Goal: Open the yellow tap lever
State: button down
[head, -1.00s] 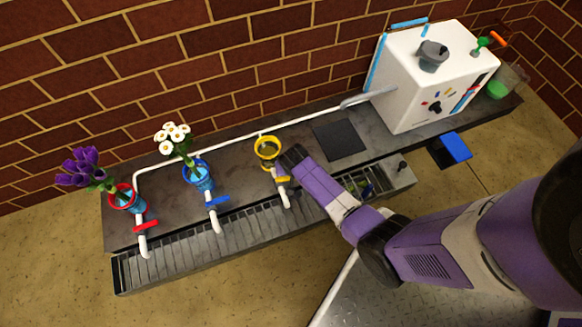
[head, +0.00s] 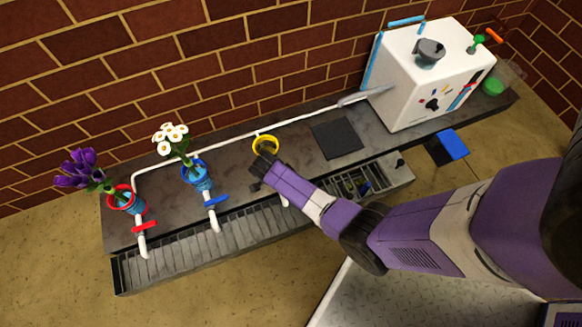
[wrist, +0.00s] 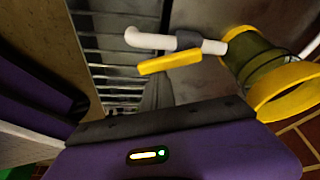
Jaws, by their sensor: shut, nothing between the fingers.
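The yellow tap lever (wrist: 170,63) shows in the wrist view, beside the white spout (wrist: 165,41) and at a slight angle to it. The spout joins a clear vessel with yellow rims (wrist: 285,92). In the head view, this yellow-rimmed vessel (head: 265,143) stands at the middle of the counter, and my arm hides the lever there. My gripper (head: 259,178) is shut and empty, low over the counter just in front of the vessel. In the wrist view my gripper's purple and dark body fills the bottom; I cannot tell whether it touches the lever.
To the left stand a blue pot (head: 197,176) with white flowers and a red pot (head: 123,199) with purple flowers, each with its own tap. A slatted drain (head: 190,244) runs along the front. A white machine (head: 415,85) stands at the right.

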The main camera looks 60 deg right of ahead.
jog(key=a+m, duration=0.1)
jog(key=m, duration=0.2)
jog(key=shift+w+a+g, duration=0.1)
jog(key=shift+a+g, duration=0.1)
jog(key=shift+g, duration=0.2)
jog(key=shift+a, duration=0.2)
jog(key=shift+w+a, duration=0.1)
jog(key=shift+a, duration=0.05)
jog(key=shift+s+d, duration=0.25)
jog(key=shift+d, duration=0.15)
jog(key=shift+s+d+p, duration=0.3)
jog(key=shift+s+d, duration=0.6)
jog(key=shift+d, duration=0.3)
jog(key=p+v, duration=0.5)
jog(key=v, duration=0.5)
jog(key=shift+d, duration=0.3)
jog(key=shift+w, duration=0.1)
